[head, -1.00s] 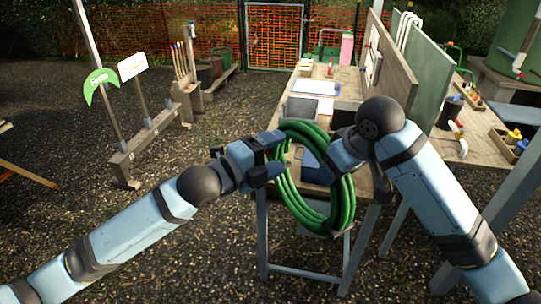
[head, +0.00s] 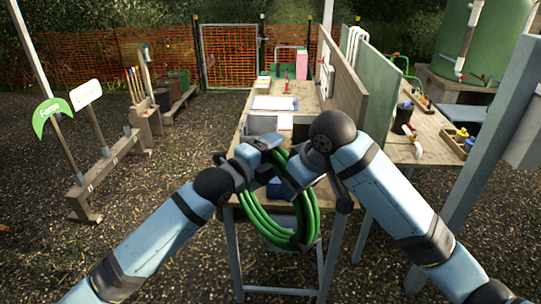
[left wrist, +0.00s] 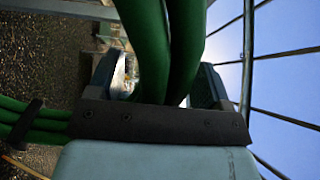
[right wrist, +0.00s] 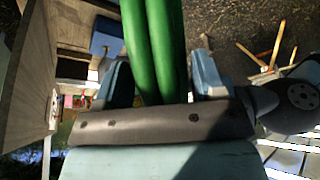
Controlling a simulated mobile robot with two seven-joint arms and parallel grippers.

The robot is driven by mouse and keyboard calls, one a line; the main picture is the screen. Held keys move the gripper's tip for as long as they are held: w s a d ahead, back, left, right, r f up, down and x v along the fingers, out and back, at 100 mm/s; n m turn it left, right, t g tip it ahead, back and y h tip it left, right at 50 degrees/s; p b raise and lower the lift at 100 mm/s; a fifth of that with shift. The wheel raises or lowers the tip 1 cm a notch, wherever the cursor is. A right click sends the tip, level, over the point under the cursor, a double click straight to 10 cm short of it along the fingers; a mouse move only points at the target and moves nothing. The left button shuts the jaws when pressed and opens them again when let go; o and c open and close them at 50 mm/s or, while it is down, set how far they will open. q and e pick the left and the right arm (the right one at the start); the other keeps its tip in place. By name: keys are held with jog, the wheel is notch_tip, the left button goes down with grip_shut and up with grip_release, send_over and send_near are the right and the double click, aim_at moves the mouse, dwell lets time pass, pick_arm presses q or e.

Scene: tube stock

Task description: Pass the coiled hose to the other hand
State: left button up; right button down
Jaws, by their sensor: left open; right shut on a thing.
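The green coiled hose (head: 262,222) hangs upright in front of the workbench in the head view. My right gripper (right wrist: 162,75) is shut on the hose, whose strands run between its fingers in the right wrist view. My left gripper (head: 268,146) is at the top of the coil. In the left wrist view, strands of the hose (left wrist: 165,40) pass between the open fingers of my left gripper (left wrist: 160,78), with space beside them. The left hand and the right arm hide part of the coil.
The wooden workbench (head: 262,90) stands behind the coil, with a tall board (head: 342,83) along its right side. A second bench (head: 425,128) with small trays is at right. A wooden rack (head: 105,160) with signs stands at left. Gravel ground at left is open.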

pick_arm(q)
jog(key=c, duration=1.2)
pick_arm(e)
jog(key=shift+r, duration=0.1)
pick_arm(q)
jog(key=shift+r, duration=0.1)
grip_shut()
pick_arm(e)
jog(key=shift+c, duration=0.7)
grip_release()
